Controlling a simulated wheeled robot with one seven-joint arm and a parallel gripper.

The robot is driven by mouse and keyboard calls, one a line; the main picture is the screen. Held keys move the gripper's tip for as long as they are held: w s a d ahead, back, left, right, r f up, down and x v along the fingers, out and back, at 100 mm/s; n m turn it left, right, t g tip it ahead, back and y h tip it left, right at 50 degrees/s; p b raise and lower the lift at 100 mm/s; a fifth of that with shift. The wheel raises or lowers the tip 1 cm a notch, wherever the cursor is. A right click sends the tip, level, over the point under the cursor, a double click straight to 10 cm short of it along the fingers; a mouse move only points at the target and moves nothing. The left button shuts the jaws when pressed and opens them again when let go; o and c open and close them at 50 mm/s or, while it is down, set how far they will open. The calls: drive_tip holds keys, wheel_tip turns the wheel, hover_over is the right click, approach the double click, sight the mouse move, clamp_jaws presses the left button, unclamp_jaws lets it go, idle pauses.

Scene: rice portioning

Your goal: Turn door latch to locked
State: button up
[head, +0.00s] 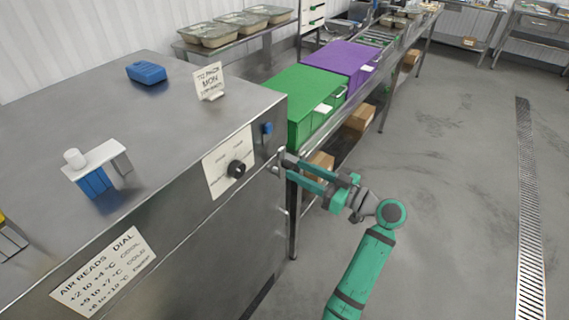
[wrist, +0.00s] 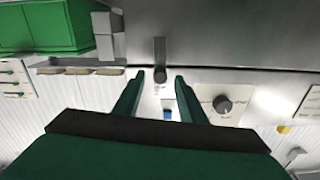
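The door latch is a small grey metal lever (wrist: 160,52) with a rounded end, seen in the wrist view on the steel cabinet front. My gripper (wrist: 160,77) is open, one finger on each side of the lever's end, with visible gaps to both. In the head view my gripper (head: 281,164) is at the right edge of the steel cabinet (head: 225,235), where its fingers largely hide the latch. I cannot tell how far the lever is turned. A blue piece (head: 267,128) is above the gripper on the cabinet and also shows in the wrist view (wrist: 168,114).
A black dial (head: 236,169) on a white plate is just left of my gripper. Green (head: 302,94) and purple (head: 345,60) boxes stand on a steel bench behind. A cardboard box (head: 320,164) sits below. The floor at right is clear.

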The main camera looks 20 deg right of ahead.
sight(292, 167)
drive_tip(key=x, duration=0.6)
